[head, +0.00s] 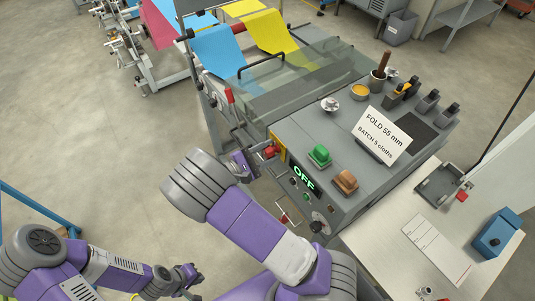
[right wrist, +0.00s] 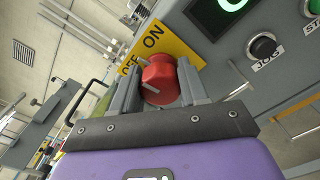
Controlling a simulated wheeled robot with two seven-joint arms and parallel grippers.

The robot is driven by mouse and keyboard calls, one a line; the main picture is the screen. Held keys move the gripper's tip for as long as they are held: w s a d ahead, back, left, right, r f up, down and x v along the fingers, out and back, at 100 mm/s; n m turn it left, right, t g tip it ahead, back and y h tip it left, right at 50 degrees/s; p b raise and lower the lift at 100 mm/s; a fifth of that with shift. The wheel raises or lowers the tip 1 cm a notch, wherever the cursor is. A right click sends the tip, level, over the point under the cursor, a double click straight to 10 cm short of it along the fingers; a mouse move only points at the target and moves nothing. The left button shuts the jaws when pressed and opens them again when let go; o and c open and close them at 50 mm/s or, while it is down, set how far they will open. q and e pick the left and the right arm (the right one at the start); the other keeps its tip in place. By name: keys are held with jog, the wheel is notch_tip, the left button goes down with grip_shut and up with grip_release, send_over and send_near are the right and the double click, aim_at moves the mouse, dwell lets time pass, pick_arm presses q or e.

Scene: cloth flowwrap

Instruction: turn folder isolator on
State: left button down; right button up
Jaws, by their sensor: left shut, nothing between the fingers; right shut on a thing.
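The folder isolator is a red rotary knob (right wrist: 160,78) on a yellow plate (right wrist: 170,42) marked OFF and ON, on the machine's side. In the head view the red knob (head: 270,151) sits at the left corner of the grey console. My right gripper (right wrist: 158,88) is shut on the knob, one finger on each side. In the head view my right gripper (head: 261,156) reaches it from the left. My left gripper (head: 190,274) is shut and empty, low at the left, away from the machine.
Green (head: 319,155) and orange (head: 345,182) controls sit on the console beside a sign (head: 382,135) reading FOLD 55 mm. A black JOG button (right wrist: 263,46) is right of the isolator. A table (head: 385,237) stands at the right. Floor at left is open.

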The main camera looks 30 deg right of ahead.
jog(key=m+b, duration=0.3)
jog(key=m, duration=0.2)
jog(key=shift+f+m, duration=0.1)
jog(key=shift+m, duration=0.3)
jog(key=shift+s+m+b, duration=0.1)
jog(key=shift+m+b, duration=1.25)
jog(key=shift+m, duration=0.75)
jog(key=o, duration=1)
jog(key=a, duration=0.7)
jog(key=shift+s+a, duration=0.3)
